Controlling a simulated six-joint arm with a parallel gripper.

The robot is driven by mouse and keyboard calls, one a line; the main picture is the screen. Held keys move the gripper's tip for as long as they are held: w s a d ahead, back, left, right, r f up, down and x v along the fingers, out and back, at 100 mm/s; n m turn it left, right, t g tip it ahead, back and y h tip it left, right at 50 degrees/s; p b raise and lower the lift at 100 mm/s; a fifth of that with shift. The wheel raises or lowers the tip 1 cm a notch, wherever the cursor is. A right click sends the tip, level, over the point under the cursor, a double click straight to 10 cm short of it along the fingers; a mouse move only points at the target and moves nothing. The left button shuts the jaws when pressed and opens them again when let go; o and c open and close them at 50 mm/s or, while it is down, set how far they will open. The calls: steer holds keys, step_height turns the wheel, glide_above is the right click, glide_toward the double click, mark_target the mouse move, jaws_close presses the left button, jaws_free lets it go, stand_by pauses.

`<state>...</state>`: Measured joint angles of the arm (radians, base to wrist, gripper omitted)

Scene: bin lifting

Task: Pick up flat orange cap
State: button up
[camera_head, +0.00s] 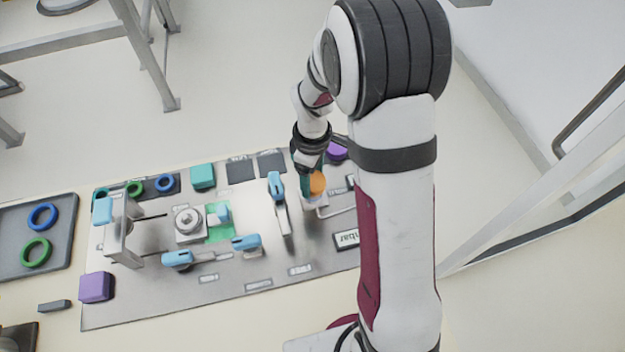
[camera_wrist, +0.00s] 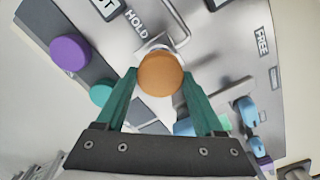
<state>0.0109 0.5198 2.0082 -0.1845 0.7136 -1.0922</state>
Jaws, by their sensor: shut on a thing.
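The flat orange cap (camera_wrist: 160,74) is a round disc between the green fingertips of my gripper (camera_wrist: 158,84) in the wrist view. My gripper is shut on it, with one finger on each side. In the head view the orange cap (camera_head: 317,183) shows just right of my gripper (camera_head: 308,178), above the right part of the grey board. A metal bracket (camera_wrist: 154,44) with the label HOLD beside it lies behind the cap in the wrist view. I cannot tell whether the cap still touches the bracket.
The grey board (camera_head: 225,290) carries blue-handled clamps (camera_head: 276,186), a round metal piece (camera_head: 188,222) and teal and purple blocks. A purple round cap (camera_wrist: 70,52) and a teal one (camera_wrist: 102,94) are close to my gripper. A tray (camera_head: 60,212) with two rings stands left.

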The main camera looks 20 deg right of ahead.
step_height(320, 180, up, 2)
steer(key=shift+r, duration=0.1)
steer(key=s+d+r, duration=0.6)
steer(key=d+r, duration=0.4)
stand_by(0.5)
